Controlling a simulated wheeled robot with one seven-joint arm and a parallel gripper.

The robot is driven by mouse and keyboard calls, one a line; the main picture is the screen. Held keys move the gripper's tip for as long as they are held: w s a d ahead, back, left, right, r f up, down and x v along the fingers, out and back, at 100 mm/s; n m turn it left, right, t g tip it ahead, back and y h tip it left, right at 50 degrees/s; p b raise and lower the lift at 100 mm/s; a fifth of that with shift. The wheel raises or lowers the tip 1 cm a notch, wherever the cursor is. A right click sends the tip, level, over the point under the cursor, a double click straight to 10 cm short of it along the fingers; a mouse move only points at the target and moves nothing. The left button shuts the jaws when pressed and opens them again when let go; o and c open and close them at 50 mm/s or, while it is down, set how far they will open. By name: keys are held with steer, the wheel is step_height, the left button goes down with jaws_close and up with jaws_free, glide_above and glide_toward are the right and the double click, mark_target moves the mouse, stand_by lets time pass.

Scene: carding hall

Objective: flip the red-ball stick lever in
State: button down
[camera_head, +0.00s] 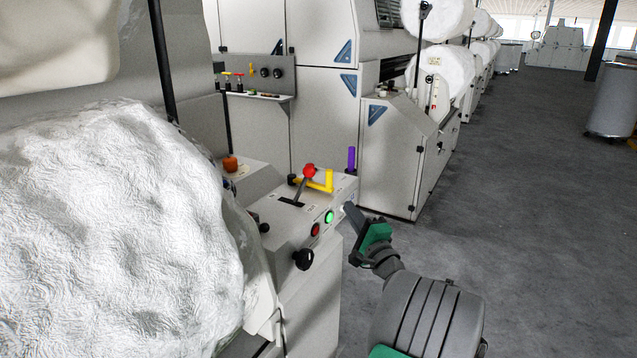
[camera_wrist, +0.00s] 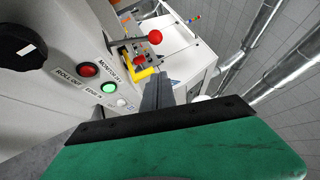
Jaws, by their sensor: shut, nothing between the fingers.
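The red-ball stick lever (camera_head: 309,171) stands on the sloped top of a pale control box, its grey stick rising from a dark slot and leaning to the right. In the wrist view its red ball (camera_wrist: 155,37) shows above and just left of my fingers, with the stick running left from it. My gripper (camera_head: 347,211) is shut and empty at the right edge of the box, below and right of the ball and apart from it. In the wrist view the closed fingers (camera_wrist: 158,83) point away toward the yellow bracket. Nothing hides the ball.
A yellow bent handle (camera_head: 327,183) sits right beside the lever, and a purple post (camera_head: 351,158) stands behind it. Green (camera_head: 329,217) and red (camera_head: 315,230) buttons and a black knob (camera_head: 303,259) are on the box front. A big white fibre roll (camera_head: 120,230) fills the left.

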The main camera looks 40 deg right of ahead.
mark_target(302, 185)
steer(key=a+x, duration=0.2)
steer(key=x, duration=1.1)
steer(key=shift+w+a+r+p, duration=0.3)
steer(key=shift+a+p, duration=0.05)
steer(key=shift+r, duration=0.1)
